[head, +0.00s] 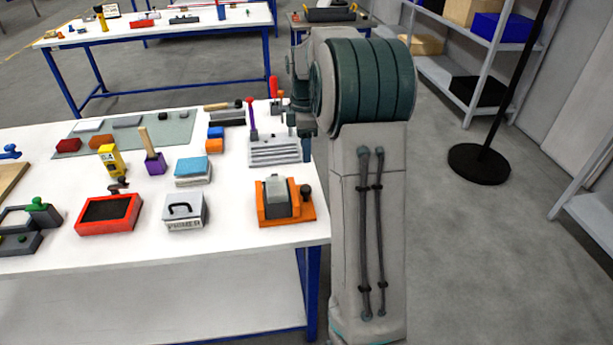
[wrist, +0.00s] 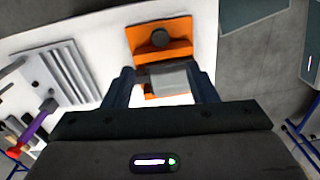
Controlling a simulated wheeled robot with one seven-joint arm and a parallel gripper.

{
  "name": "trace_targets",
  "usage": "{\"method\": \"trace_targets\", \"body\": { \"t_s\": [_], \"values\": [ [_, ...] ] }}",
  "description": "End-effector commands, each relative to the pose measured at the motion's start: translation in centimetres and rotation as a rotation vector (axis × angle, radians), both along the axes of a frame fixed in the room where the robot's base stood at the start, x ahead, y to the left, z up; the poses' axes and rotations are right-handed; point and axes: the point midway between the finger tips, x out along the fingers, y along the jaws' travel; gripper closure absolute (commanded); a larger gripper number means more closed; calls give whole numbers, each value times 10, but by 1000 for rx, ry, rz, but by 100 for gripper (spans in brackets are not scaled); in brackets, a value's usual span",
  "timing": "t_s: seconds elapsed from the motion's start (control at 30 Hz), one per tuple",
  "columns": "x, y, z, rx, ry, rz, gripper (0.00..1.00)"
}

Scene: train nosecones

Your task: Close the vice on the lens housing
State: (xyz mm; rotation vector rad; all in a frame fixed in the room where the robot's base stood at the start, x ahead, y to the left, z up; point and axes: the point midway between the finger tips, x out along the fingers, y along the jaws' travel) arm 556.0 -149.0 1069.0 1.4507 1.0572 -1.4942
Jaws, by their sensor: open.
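The vice (head: 269,214) is an orange fixture with a black knob, near the right front of the white table. It also shows in the wrist view (wrist: 144,40), with its knob (wrist: 160,38) upright in the middle of the orange plate. A grey block (head: 278,196), which looks like the lens housing, sits on the vice and also shows in the wrist view (wrist: 168,78). I cannot tell whether the jaws touch it. My gripper (wrist: 160,78) is open and empty above the vice. In the wrist view the block appears between its fingers; its height above is unclear.
A grey slotted plate (head: 274,152) lies behind the vice, with a purple-handled tool (head: 252,120) by it. A white box with a handle (head: 184,211) and a red tray (head: 109,214) stand to the left. The table edge is close on the right.

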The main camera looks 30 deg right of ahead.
Motion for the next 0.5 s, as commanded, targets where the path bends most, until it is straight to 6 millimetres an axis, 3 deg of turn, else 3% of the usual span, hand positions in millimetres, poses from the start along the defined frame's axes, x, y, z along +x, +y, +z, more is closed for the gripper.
{"method": "trace_targets", "body": {
  "t_s": [0.5],
  "values": [
    [-5,2,-98,2,6,-1,48]
  ]
}}
